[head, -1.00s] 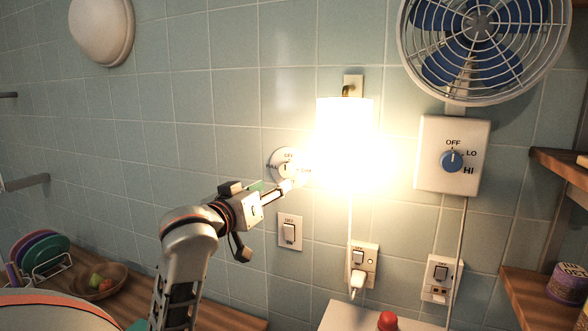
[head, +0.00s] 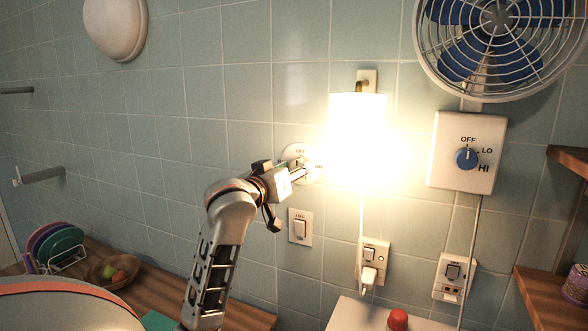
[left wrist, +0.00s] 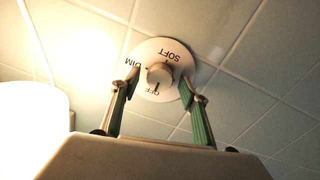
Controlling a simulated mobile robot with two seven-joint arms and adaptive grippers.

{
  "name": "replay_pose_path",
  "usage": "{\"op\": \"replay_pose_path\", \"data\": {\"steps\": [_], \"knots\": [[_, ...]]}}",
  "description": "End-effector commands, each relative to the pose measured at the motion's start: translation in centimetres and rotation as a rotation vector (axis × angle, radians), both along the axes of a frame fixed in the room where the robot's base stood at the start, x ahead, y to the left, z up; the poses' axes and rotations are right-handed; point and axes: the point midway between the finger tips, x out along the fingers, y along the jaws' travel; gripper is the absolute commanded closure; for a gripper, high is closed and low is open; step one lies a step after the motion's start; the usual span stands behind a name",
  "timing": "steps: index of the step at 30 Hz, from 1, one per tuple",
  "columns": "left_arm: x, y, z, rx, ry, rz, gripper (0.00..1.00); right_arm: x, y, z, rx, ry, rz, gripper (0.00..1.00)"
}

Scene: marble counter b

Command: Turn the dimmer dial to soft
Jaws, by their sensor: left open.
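The dimmer dial is a round white wall plate (head: 302,158) with a small knob, left of the lit lamp (head: 357,130). In the left wrist view its plate (left wrist: 173,50) reads SOFT at the upper right, DIM at the left and OFF at the bottom. The pale knob (left wrist: 160,73) is at its middle; I cannot tell surely which mark it points to. My left gripper (head: 301,173) is at the dial and partly hides it. Its green-padded fingers are open, one on each side of the knob, with visible gaps. My right gripper is out of view.
A wall switch (head: 300,227) is just below the dial. A socket with a plug (head: 373,263) is below the lamp. A fan control box (head: 467,153) and a fan (head: 500,45) are at the right. A red button (head: 397,320) stands on a white box. A fruit bowl (head: 114,271) is at the lower left.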

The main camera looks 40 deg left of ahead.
Motion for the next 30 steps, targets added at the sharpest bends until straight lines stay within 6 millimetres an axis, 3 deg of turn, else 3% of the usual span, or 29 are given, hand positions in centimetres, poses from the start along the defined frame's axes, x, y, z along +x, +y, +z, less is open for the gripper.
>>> {"op": "replay_pose_path", "data": {"steps": [2, 6, 7, 20, 30], "knots": [[-0.01, 0.00, 0.00, 0.000, 0.000, 0.000, 0.55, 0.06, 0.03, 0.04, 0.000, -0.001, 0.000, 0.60], [-0.02, -0.01, -0.01, 0.000, 0.000, 0.000, 0.89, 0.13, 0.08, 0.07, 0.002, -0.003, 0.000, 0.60], [-0.02, -0.01, -0.01, 0.000, 0.000, 0.000, 0.94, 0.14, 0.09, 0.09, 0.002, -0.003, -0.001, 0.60], [-0.02, -0.03, -0.05, 0.058, 0.020, 0.000, 0.94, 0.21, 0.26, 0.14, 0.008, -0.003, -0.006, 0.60], [-0.03, -0.02, -0.02, 0.299, 0.097, 0.000, 0.94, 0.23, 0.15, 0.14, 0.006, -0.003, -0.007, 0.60]]}}
